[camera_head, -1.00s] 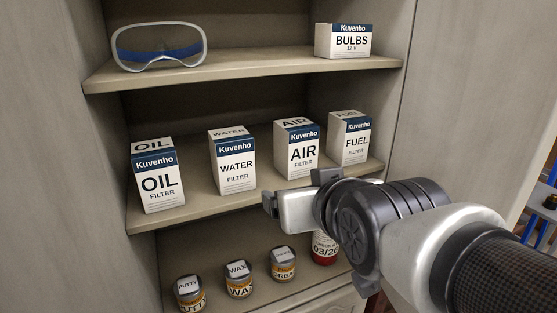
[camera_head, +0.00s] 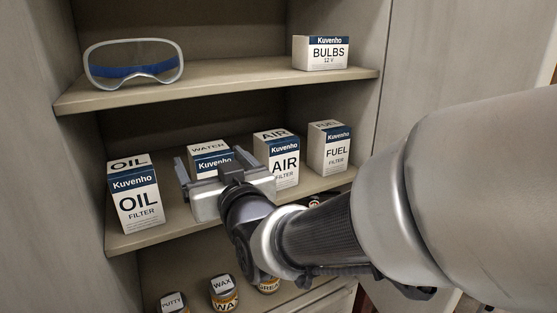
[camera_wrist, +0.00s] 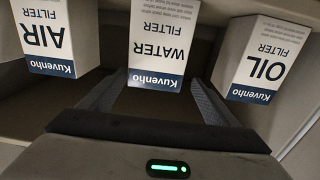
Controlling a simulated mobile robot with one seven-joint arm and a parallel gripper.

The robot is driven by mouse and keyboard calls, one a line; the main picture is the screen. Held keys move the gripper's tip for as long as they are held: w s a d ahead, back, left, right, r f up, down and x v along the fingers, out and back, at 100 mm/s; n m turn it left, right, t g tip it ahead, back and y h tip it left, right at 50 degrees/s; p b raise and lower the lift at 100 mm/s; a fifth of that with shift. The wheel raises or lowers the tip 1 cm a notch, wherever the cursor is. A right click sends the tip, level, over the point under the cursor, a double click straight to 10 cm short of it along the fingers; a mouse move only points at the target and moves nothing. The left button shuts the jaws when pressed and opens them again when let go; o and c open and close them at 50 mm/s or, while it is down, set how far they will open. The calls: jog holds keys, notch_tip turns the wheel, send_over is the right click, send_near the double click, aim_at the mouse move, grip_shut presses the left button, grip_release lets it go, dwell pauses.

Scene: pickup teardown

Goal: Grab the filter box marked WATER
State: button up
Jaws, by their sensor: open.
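The WATER filter box (camera_head: 209,149) is white with a blue Kuvenho band and stands on the middle shelf between the OIL box and the AIR box. My gripper (camera_head: 209,163) is in front of it and hides most of its front face in the head view. In the wrist view the WATER box (camera_wrist: 160,45) appears upside down, centred just ahead of the two open fingers (camera_wrist: 150,98). The jaws are apart and nothing is between them.
The OIL box (camera_head: 136,196) stands left, and the AIR box (camera_head: 283,160) and FUEL box (camera_head: 332,150) stand right on the same shelf (camera_head: 160,238). Goggles (camera_head: 133,64) and a BULBS box (camera_head: 321,53) sit above. Small jars, including WAX (camera_head: 224,294), stand below.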

aim_at(205, 147)
jog(key=x, duration=0.3)
jog(key=w, duration=0.1)
jog(key=w+a+p, duration=0.1)
jog(key=w, duration=0.2)
jog(key=shift+a+f, duration=0.15)
jog(key=shift+f, duration=0.15)
jog(key=shift+w+a+p, duration=0.3)
jog(key=shift+w, duration=0.1)
jog(key=c, duration=1.3)
jog(key=shift+c, duration=0.9)
jog(key=shift+r, duration=0.15)
